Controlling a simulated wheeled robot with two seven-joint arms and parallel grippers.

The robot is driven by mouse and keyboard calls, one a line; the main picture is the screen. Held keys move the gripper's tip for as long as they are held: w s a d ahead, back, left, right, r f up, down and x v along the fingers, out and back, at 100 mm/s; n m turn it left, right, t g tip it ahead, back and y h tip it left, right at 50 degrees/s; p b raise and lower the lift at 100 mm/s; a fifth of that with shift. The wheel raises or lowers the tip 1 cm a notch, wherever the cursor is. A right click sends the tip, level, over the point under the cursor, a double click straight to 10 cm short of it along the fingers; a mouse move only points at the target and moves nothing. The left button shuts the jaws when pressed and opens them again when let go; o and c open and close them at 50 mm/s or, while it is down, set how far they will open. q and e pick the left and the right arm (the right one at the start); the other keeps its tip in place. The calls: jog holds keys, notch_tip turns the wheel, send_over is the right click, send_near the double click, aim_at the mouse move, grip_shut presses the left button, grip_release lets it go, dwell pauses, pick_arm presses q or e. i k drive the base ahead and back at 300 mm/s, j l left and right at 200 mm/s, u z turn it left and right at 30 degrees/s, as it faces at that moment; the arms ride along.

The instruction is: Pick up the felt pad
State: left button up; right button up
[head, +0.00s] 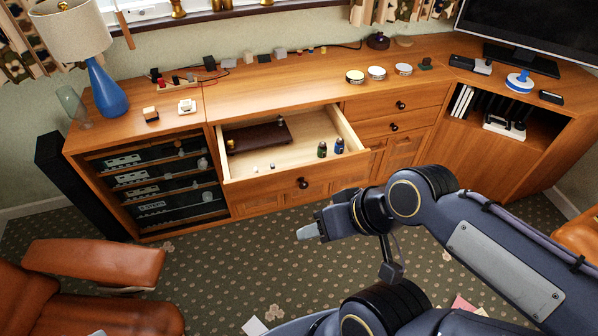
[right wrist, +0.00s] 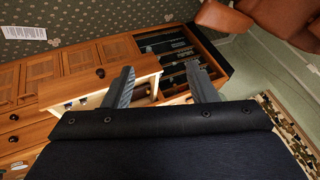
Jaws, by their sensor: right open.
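I cannot make out for certain which thing is the felt pad. The open drawer (head: 310,143) holds a dark brown flat case (head: 262,137), two small bottles (head: 322,149) and two tiny pale items (head: 272,166), too small to name. My right gripper (head: 308,232) is in front of and below the drawer, above the carpet, apart from the cabinet. In the right wrist view its two fingers (right wrist: 163,82) are spread with nothing between them, and the drawer shows beyond. My left gripper is not in view.
The wooden cabinet top (head: 300,82) carries a blue lamp (head: 106,88), several round tins (head: 377,73), small blocks and a television (head: 530,30). Leather chairs (head: 95,262) stand at the left and right. Papers (head: 254,326) lie on the patterned carpet.

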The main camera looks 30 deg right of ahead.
aim_at(425, 65)
jog(key=z, duration=1.85)
